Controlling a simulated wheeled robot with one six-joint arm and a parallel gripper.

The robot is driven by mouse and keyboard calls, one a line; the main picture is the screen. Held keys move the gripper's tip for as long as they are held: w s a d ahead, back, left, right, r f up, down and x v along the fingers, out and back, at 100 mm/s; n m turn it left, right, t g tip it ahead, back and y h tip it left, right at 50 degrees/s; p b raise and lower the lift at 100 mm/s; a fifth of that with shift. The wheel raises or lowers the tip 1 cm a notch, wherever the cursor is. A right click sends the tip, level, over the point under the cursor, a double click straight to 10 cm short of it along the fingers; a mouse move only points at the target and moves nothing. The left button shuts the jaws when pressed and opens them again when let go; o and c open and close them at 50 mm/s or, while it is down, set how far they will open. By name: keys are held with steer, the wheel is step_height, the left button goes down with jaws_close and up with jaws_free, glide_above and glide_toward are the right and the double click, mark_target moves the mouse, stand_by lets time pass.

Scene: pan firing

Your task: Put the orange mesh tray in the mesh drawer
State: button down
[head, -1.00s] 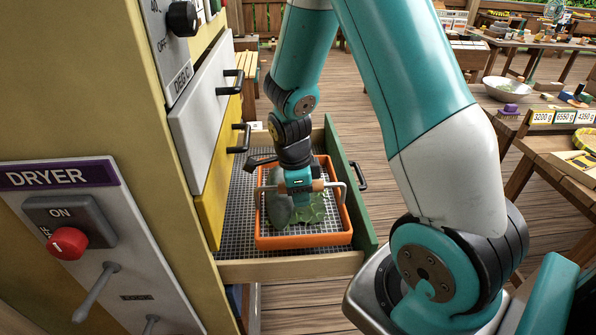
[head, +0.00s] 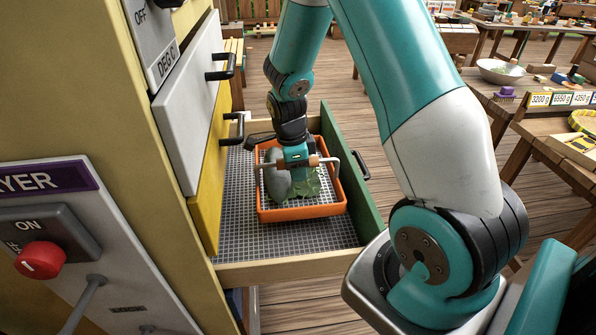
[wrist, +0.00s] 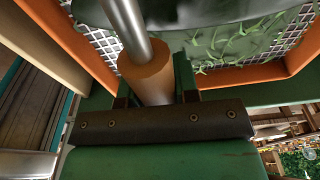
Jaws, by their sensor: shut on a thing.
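The orange mesh tray (head: 302,212) is in the open mesh drawer (head: 290,246), toward its back in the head view. Green leaves (head: 310,187) lie in the tray. My gripper (head: 297,163) is over the tray, shut on its wood-gripped metal handle (head: 330,161). In the wrist view the brown handle grip (wrist: 146,80) sits in the jaws, and the orange tray rim (wrist: 240,77) and white mesh show beyond it. A grey rounded thing (head: 278,184) hangs beside the gripper over the tray. I cannot tell whether the tray rests on the mesh floor.
The dryer cabinet (head: 110,130) stands at left, with black handles on its drawer fronts and a red ON button (head: 41,260). The drawer's green front (head: 350,180) bounds it at right. Mesh floor is bare in front of the tray. Tables with goods stand far right.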

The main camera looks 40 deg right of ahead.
steer(key=shift+f+b, duration=0.5)
steer(key=shift+f, duration=0.05)
steer(key=c, duration=0.9)
jaws_free()
steer(key=shift+o, duration=0.2)
steer(key=shift+r, duration=0.15)
steer(key=r+p, duration=0.3)
steer(key=r, duration=0.1)
steer(key=a+r+p, duration=0.1)
steer(key=r+p, duration=0.6)
steer(key=r, duration=0.2)
steer(key=shift+w+a, duration=0.2)
steer(key=shift+w, duration=0.15)
